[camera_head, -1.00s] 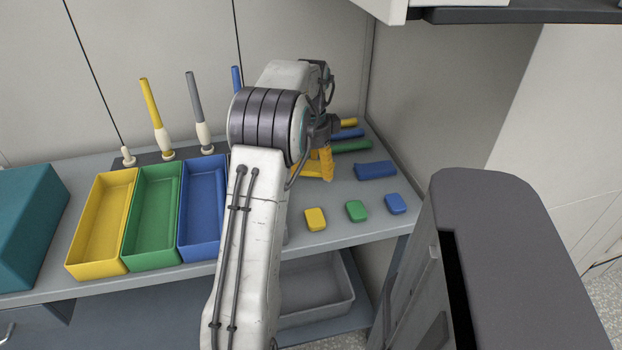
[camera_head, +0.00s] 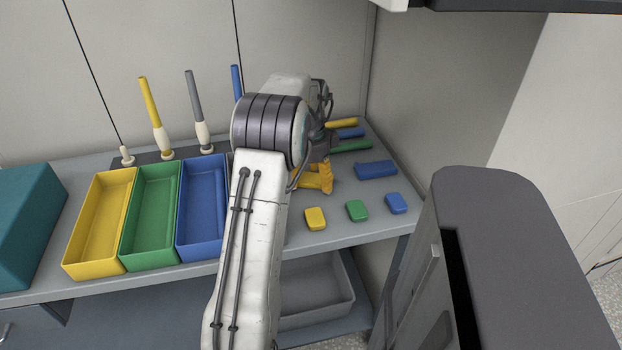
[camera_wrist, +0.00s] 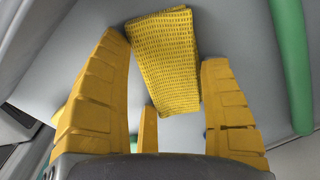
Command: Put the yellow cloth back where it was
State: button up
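The yellow cloth (camera_wrist: 165,55) shows in the wrist view as a folded, patterned strip just beyond my fingertips. It looks to lie on the grey surface. My gripper (camera_wrist: 166,60) has its yellow fingers spread, one at each side of the cloth's near end, with a visible gap. A narrower yellow piece stands low between them; I cannot tell for sure what it is. In the head view my gripper (camera_head: 320,180) points down at the bench's right part. Yellow shapes there blend together, so I cannot separate cloth from fingers.
The bench (camera_head: 345,212) carries yellow (camera_head: 82,268), green (camera_head: 140,262) and blue (camera_head: 195,252) trays at left. A folded blue piece (camera_head: 375,169) lies right of my gripper. Yellow (camera_head: 314,219), green (camera_head: 357,211) and blue (camera_head: 396,203) blocks lie in front. Coloured rods (camera_head: 350,146) lie behind.

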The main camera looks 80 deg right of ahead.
aim_at(311, 179)
jog(key=o, duration=0.4)
jog(key=shift+c, duration=0.2)
jog(key=shift+r, duration=0.1)
notch_tip(311, 179, up, 12)
jog(key=p, duration=0.3)
jog(key=shift+a, duration=0.2)
jog(key=w+a+r+n, duration=0.2)
jog(key=w+a+n, duration=0.5)
jog(key=w+a, duration=0.4)
jog(key=w+a+r+n, duration=0.2)
jog(key=w+a+n, duration=0.6)
jog(key=w, duration=0.6)
jog(key=w+a+n+t, duration=0.1)
jog(key=w+a+n, duration=0.2)
jog(key=a+n, duration=0.5)
jog(key=s+a+f+n, duration=0.2)
jog(key=a+n, duration=0.2)
jog(key=a, duration=0.3)
jog(key=s+a+f+n+t, duration=0.1)
jog(key=s+a+n, duration=0.2)
jog(key=a, duration=0.5)
jog(key=s+a+f+n, duration=0.2)
jog(key=a+n, duration=0.4)
jog(key=a, duration=0.1)
jog(key=shift+s+a+f+t, duration=0.25)
jog(key=shift+s+f+t, duration=0.05)
jog(key=shift+s+t, duration=0.1)
